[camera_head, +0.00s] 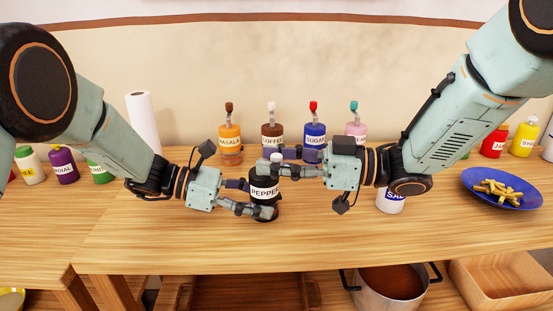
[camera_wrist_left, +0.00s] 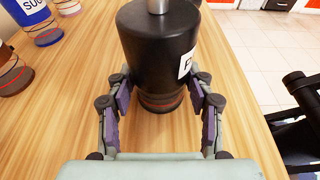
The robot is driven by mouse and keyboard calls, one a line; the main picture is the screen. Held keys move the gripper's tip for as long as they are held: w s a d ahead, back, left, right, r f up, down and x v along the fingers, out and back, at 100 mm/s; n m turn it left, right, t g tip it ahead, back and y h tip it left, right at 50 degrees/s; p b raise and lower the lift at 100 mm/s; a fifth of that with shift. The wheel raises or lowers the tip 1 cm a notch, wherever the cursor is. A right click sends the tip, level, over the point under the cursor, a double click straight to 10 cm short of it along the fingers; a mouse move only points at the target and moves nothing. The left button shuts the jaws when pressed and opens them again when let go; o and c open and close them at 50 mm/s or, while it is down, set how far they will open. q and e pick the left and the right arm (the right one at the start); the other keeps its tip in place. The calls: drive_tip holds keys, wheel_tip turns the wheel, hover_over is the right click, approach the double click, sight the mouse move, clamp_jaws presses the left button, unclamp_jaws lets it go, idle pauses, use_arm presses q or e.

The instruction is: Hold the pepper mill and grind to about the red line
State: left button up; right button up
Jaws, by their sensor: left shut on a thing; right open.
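The black pepper mill (camera_head: 264,191) with a white PEPPER label stands upright near the middle of the wooden table. In the left wrist view the mill (camera_wrist_left: 158,45) shows a silver knob on top and a red line around its narrower base. My left gripper (camera_head: 257,199) is shut on the lower part of the mill, with one finger on each side in the wrist view (camera_wrist_left: 158,92). My right gripper (camera_head: 279,162) is open at the mill's top, its fingers beside the pale knob. I cannot tell whether they touch it.
Masala (camera_head: 230,136), coffee (camera_head: 272,137), sugar (camera_head: 315,136) and pink (camera_head: 356,132) bottles stand behind the mill. A salt container (camera_head: 390,203) is to the right, under my right arm. A blue plate (camera_head: 470,190) of fries lies farther right. The table's front is clear.

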clamp_jaws()
idle(0.4)
drive_tip(key=shift+s+a+m+t+h, duration=0.1)
drive_tip(key=shift+a+m+t+h, duration=0.25)
drive_tip(key=shift+m+t, duration=0.55)
drive_tip(key=shift+s+a+m+t+h, duration=0.2)
drive_tip(key=shift+m+t+h, duration=0.35)
drive_tip(key=shift+t, duration=0.7)
drive_tip(key=shift+s+a+m+t+h, duration=0.1)
drive_tip(key=shift+a+m+t+h, duration=0.25)
drive_tip(key=shift+m+t, duration=0.55)
drive_tip(key=shift+w+d+t, duration=0.1)
drive_tip(key=shift+d+t, duration=0.05)
drive_tip(key=shift+t, duration=0.1)
unclamp_jaws()
